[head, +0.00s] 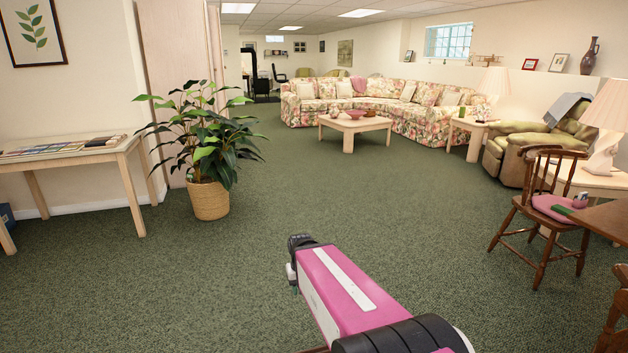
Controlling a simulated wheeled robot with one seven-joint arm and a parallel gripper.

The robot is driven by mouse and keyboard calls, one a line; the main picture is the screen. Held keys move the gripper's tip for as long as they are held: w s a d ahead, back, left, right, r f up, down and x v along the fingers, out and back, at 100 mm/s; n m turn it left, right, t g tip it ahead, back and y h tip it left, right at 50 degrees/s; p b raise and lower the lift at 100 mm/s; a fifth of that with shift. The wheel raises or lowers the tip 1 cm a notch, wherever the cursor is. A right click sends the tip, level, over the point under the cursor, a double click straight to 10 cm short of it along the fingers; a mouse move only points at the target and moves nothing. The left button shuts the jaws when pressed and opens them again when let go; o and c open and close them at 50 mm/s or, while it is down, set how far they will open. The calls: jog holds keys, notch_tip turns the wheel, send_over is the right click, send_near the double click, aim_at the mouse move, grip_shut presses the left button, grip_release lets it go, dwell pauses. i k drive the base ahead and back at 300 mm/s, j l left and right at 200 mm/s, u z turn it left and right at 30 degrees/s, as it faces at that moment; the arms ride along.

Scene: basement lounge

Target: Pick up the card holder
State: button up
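I cannot make out a card holder in the head view. Flat items, perhaps magazines or papers (62,147), lie on the light wood table (100,155) at the left, too small to identify one by one. My pink and black arm (345,290) reaches up from the bottom edge over the carpet. My gripper's fingers do not show.
A potted plant (209,199) stands right of the table. A floral sectional sofa (405,110) and coffee table (355,124) are at the back. A wooden chair (540,225) and green armchair (535,150) are at the right. The middle carpet (330,200) is clear.

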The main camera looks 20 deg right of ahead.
aim_at(577, 204)
jog(key=i+l+z, duration=0.1)
jog(key=i+z, duration=0.4)
jog(key=i+j+z, duration=0.1)
jog(key=i+z, duration=0.35)
jog(key=i+j+z, duration=0.3)
jog(key=i+z, duration=0.2)
jog(key=i+l+z, duration=0.15)
jog(key=i+z, duration=0.8)
jog(key=i+j+z, duration=0.2)
jog(key=i+z, duration=0.3)
jog(key=i+l, duration=0.75)
jog(key=k+z, duration=0.05)
